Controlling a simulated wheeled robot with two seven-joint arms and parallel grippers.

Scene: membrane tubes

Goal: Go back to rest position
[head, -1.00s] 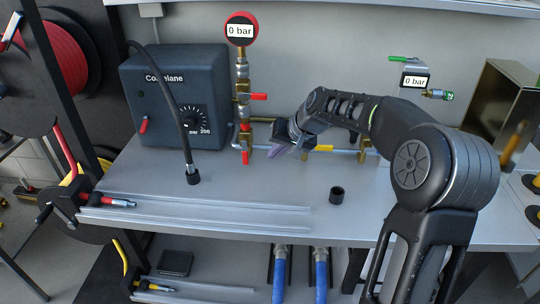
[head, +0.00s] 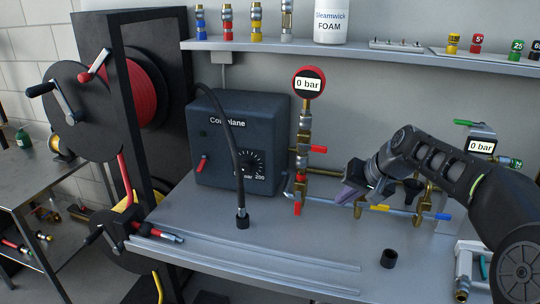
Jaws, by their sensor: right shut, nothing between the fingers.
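My right gripper (head: 350,192) reaches in from the right over the bench, in front of the brass valves and pipe along the wall. Its fingers are shut and hold nothing. It partly hides the pipework behind it. My left gripper is not in view.
The grey bench (head: 215,262) carries a dark Coreplane box (head: 242,140) with a black hose (head: 238,150), and a black ring (head: 389,258). A red gauge (head: 308,83) tops a brass valve stack. A hose reel (head: 150,80) stands left. A shelf (head: 360,50) runs above.

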